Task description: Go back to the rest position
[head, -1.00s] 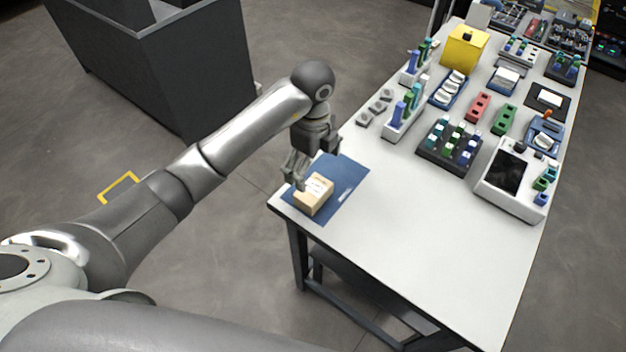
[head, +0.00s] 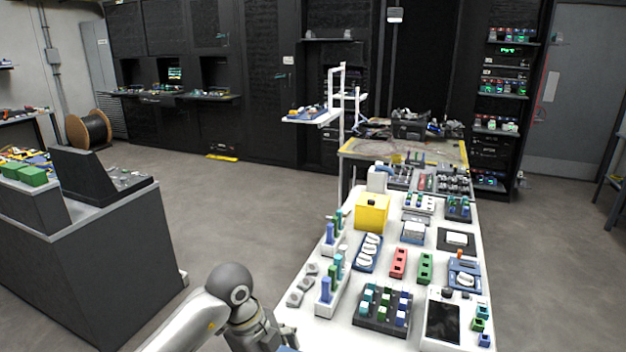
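My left arm comes in from the bottom of the head view, left of the white worktable (head: 322,338). Its dark round wrist joint shows near the table's left edge. Only the upper part of my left gripper (head: 268,336) is in view; its fingertips are cut off by the lower picture edge. A sliver of the blue mat (head: 287,349) shows beside it. The cardboard box on that mat is out of view. My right gripper is not in view.
The table carries a yellow box (head: 371,213), a dark rack of vials (head: 382,309), a device with a black screen (head: 443,322), and red (head: 399,263) and green (head: 425,268) blocks. A dark cabinet (head: 90,270) stands left. The floor between is clear.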

